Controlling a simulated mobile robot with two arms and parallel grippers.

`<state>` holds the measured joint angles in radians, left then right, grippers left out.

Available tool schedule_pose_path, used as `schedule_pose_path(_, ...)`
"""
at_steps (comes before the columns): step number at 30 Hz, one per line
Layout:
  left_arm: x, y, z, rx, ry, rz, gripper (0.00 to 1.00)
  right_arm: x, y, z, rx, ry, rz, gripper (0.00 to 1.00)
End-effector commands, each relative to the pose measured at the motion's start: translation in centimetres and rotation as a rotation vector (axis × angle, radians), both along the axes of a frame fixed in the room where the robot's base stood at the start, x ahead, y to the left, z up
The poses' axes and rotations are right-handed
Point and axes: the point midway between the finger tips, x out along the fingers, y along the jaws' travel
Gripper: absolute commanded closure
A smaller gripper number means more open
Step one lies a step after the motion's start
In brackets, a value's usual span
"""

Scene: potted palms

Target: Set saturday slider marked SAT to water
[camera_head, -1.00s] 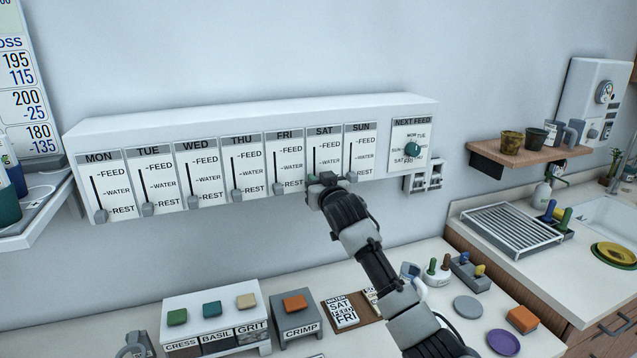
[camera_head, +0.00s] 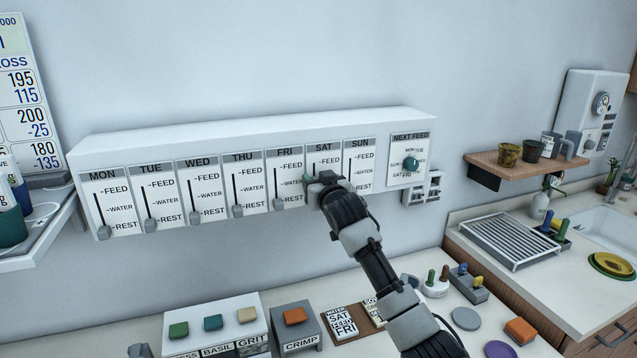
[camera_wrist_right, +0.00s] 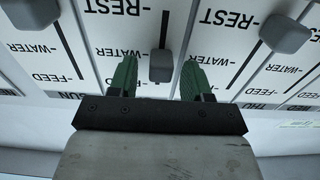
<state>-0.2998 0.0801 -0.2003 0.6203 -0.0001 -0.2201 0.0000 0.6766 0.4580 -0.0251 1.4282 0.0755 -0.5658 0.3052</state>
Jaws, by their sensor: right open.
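A white wall panel carries a row of day sliders, from MON to SUN. The SAT slider plate (camera_head: 322,162) is partly covered by my right gripper (camera_head: 318,180). In the right wrist view, which is upside down, the grey SAT knob (camera_wrist_right: 161,66) lies between the two green fingertips of my right gripper (camera_wrist_right: 158,75). The fingers are open, with a narrow gap on each side of the knob. The knob appears about level with the WATER mark. In the head view this knob is hidden. My left gripper is not in view.
The FRI knob (camera_head: 278,203) stands at REST, close to the left of my gripper. The SUN plate (camera_head: 359,160) is just right. A NEXT FEED dial (camera_head: 411,163) is further right. Below is a counter with a CRIMP box (camera_head: 297,325) and cards.

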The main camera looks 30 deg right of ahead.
Motion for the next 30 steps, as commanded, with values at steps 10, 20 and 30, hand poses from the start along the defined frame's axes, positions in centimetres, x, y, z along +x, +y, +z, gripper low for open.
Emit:
schedule_pose_path(10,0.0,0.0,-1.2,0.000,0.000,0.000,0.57,-2.6,0.6,-0.4,-0.001,-0.001,0.000,0.51)
schedule_pose_path(20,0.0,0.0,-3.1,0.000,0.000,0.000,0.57,-8.1,1.9,-0.3,-0.001,-0.001,0.000,0.51)
schedule_pose_path(30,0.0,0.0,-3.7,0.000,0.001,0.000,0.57,-10.5,2.5,-0.1,0.000,0.000,0.000,0.51)
